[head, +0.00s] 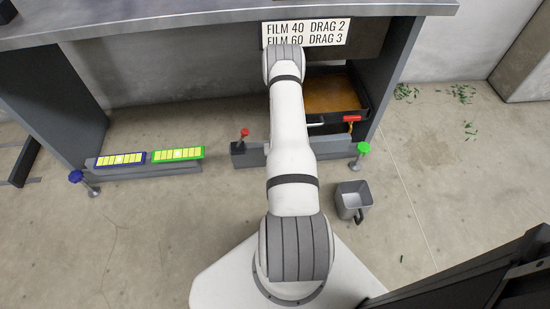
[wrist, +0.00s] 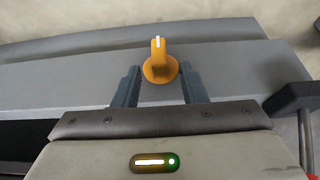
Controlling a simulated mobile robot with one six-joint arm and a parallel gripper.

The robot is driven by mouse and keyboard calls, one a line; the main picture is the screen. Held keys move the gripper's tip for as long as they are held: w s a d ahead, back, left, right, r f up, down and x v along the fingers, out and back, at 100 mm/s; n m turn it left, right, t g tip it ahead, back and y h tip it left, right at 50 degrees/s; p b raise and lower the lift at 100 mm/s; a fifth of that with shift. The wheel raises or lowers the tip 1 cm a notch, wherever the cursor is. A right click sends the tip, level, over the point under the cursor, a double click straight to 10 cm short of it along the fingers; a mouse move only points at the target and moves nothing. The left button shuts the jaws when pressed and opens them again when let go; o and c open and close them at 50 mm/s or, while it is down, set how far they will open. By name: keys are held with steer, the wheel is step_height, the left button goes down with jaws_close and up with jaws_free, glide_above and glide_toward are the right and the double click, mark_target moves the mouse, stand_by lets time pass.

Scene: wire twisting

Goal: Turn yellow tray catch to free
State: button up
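The yellow-orange catch (wrist: 160,70) shows in the wrist view as a round-based knob on a grey ledge. Its raised handle, with a white mark, points up in the picture. My gripper (wrist: 158,67) is open, with one dark finger left of the catch and one right. A gap shows on each side, and the fingers do not appear to touch it. In the head view my arm hides the gripper, and I cannot make out this catch there. A dark tray (head: 364,102) with an amber-brown inside stands under the bench, right of my arm.
A red handle (head: 352,119) sits at the tray's front. A grey bucket (head: 353,200) stands on the floor. The bench top (head: 180,18) overhangs.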

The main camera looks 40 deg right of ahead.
steer(key=shift+b+x, duration=0.45)
steer(key=shift+x, duration=1.35)
jaws_close()
steer(key=shift+a, duration=0.45)
steer(key=shift+d, duration=0.25)
